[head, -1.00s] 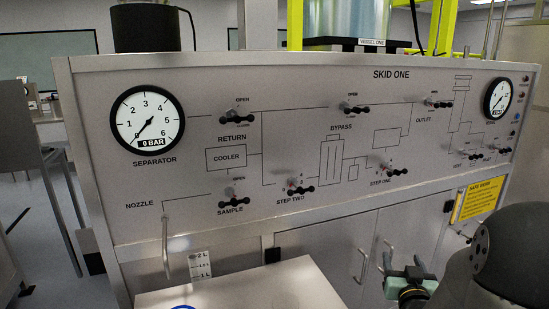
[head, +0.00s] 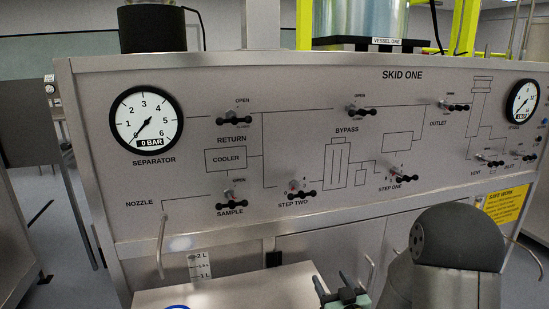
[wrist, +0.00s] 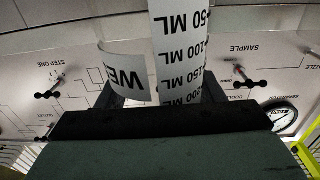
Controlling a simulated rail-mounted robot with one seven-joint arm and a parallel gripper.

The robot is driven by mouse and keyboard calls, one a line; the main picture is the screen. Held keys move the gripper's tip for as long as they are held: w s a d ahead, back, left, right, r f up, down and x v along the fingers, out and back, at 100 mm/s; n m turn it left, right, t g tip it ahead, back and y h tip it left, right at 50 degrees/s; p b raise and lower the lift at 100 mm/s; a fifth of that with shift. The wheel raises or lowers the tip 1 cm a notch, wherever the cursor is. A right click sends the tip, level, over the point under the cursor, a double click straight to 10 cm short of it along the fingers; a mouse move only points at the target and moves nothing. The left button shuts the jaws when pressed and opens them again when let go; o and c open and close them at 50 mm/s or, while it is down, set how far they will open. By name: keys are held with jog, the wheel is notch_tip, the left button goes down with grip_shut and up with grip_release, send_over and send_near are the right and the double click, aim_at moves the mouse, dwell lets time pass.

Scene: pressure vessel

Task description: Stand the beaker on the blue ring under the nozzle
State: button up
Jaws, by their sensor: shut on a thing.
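The beaker (wrist: 180,52) shows in the wrist view as a white curved strip marked in ML and a second curved label with large letters. My gripper (wrist: 158,95) is shut on it, with a dark finger on each side. In the head view my gripper (head: 341,294) is at the bottom edge, right of the white bench top; the beaker cannot be made out there. The blue ring (head: 179,307) is barely visible at the bottom edge, on the bench top. The nozzle (head: 162,246) is a thin bent metal tube above it, to the left of my gripper.
The bench top (head: 235,290) looks clear between the ring and my gripper. A litre scale (head: 200,266) stands behind it. The grey panel (head: 300,130) behind carries several valve handles, including the sample valve (head: 229,205), and gauges.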

jog(key=a+m+h, duration=0.1)
jog(key=m+h, duration=0.1)
jog(key=shift+w+a+r+t+h, duration=0.15)
jog(key=shift+w+a+t+h, duration=0.15)
jog(key=shift+a+h, duration=0.1)
jog(key=m+h, duration=0.2)
jog(key=h, duration=0.1)
jog(key=shift+s+d, duration=0.15)
jog(key=shift+s+d+f+m+g+h, duration=0.15)
jog(key=shift+s+m+g+h, duration=0.25)
jog(key=shift+h, duration=0.45)
jog(key=shift+s+d+f+m+g+h, duration=0.1)
jog(key=shift+s+m+h, duration=0.1)
jog(key=shift+m+h, duration=0.55)
